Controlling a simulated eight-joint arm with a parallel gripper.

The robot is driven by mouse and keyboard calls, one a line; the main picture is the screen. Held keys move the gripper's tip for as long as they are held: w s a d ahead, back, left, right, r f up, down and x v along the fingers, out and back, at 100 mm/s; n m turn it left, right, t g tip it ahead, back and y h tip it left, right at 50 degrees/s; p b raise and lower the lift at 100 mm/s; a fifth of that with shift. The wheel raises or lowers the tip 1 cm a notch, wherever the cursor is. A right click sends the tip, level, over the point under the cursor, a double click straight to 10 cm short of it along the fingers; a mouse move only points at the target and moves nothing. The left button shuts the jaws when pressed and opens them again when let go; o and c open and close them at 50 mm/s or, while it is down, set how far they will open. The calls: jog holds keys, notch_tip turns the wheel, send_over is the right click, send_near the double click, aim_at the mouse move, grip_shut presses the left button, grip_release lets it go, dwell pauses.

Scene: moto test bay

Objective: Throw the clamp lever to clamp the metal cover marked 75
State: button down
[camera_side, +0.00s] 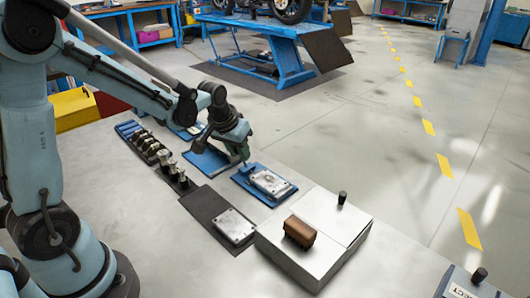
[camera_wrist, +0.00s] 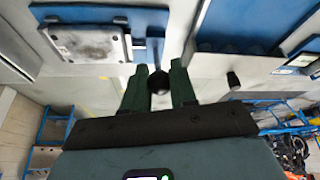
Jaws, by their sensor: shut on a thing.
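A silver metal cover (camera_side: 270,182) lies on a blue fixture plate (camera_side: 243,182) in the side view. The wrist view shows a metal cover (camera_wrist: 88,43) on blue at upper left; no number is readable on it. My gripper (camera_side: 245,163) is low at the left end of this fixture. In the wrist view, my gripper's green fingers (camera_wrist: 160,78) are shut on the dark round knob (camera_wrist: 160,84) of the clamp lever, beside the cover.
Another metal plate (camera_side: 234,226) lies on a dark mat (camera_side: 203,203). A white box (camera_side: 290,262) carries a brown block (camera_side: 300,232) and a black knob (camera_side: 342,197). Several metal parts (camera_side: 165,160) stand in a row at left. Another blue plate (camera_side: 208,162) lies behind my gripper.

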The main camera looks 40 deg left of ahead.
jog(key=shift+s+f+t, duration=0.3)
jog(key=shift+s+t, duration=0.4)
jog(key=shift+t, duration=0.5)
jog(key=c, duration=0.9)
grip_release()
jog(key=shift+c, duration=0.2)
jog(key=shift+r, duration=0.1)
jog(key=v, duration=1.2)
